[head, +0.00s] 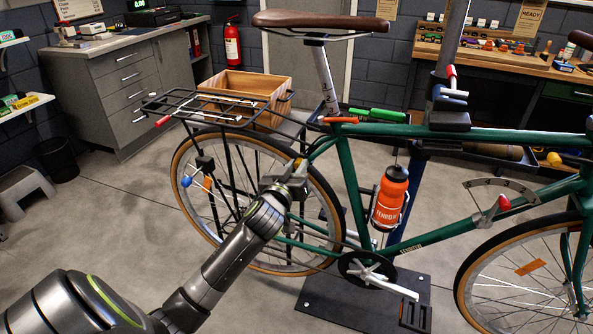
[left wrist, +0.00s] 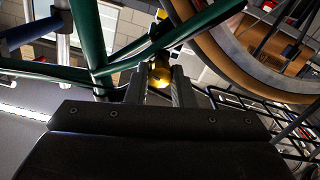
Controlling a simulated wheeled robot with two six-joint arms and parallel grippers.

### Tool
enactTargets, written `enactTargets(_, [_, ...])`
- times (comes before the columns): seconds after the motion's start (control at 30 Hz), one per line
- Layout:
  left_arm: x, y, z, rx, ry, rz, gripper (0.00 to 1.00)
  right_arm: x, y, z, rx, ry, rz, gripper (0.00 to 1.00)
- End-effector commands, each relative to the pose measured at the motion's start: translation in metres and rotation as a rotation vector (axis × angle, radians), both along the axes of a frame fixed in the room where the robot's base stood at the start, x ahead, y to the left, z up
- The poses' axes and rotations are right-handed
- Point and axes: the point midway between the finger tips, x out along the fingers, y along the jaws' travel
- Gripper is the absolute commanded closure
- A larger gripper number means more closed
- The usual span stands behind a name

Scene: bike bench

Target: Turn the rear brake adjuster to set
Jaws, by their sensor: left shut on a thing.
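The green bike (head: 365,180) is held upright on a stand. My left gripper (head: 294,174) is at the rear of its frame, beside the rear wheel (head: 196,160). In the left wrist view, its two dark fingers (left wrist: 161,88) are closed around a yellow, brass-like knob (left wrist: 160,73), which I take as the rear brake adjuster. Only part of the knob shows between the fingers. Green frame tubes (left wrist: 92,38) run close by. In the head view the fingers mostly cover the knob. I cannot read its turned position. My right gripper is in neither view.
A black rear rack (head: 200,105) with a red-tipped lever reaches over the wheel. A wooden crate (head: 245,85) stands behind it. An orange bottle (head: 391,198) sits on the frame. The stand's base plate (head: 340,305) lies on the floor.

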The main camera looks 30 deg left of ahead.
Motion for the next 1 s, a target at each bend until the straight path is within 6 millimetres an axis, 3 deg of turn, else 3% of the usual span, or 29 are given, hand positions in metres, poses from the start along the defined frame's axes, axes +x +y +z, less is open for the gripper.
enactTargets(0.53, [-0.001, 0.001, -0.004, -0.507, -0.117, 0.003, 1.0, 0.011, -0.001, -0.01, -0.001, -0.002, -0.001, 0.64])
enactTargets(1.0, [-0.001, 0.001, -0.004, -0.893, -0.209, 0.004, 1.0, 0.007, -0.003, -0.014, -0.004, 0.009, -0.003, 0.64])
